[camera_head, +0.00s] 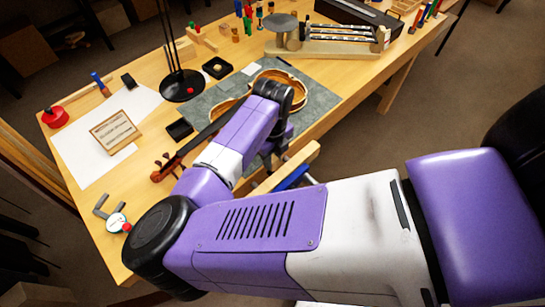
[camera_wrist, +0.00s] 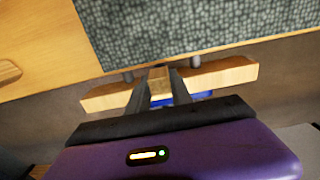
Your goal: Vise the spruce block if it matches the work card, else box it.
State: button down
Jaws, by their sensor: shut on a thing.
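My gripper (camera_wrist: 160,75) is shut on a small pale wooden block, the spruce block (camera_wrist: 158,80), in the wrist view. The block sits between the dark fingers, over the wooden jaw of the vise (camera_wrist: 226,75). I cannot tell whether it touches the vise. In the head view the vise's wooden jaw (camera_head: 309,155) and blue part (camera_head: 292,178) show at the bench's front edge; my arm hides the gripper and block.
A violin body (camera_head: 285,77) lies on the grey mat (camera_head: 318,98) behind my arm. A black lamp base (camera_head: 182,85), a red round tin (camera_head: 55,117) and a dial gauge (camera_head: 117,222) stand on the bench. A rack (camera_head: 330,47) is at the back.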

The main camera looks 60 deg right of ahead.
aim_at(273, 158)
jog(key=shift+f+b, duration=1.15)
jog(key=shift+f, duration=0.5)
jog(key=c, duration=1.1)
grip_release()
jog(key=shift+r, duration=0.15)
notch_tip(273, 158, up, 8)
jog(key=shift+f, duration=0.2)
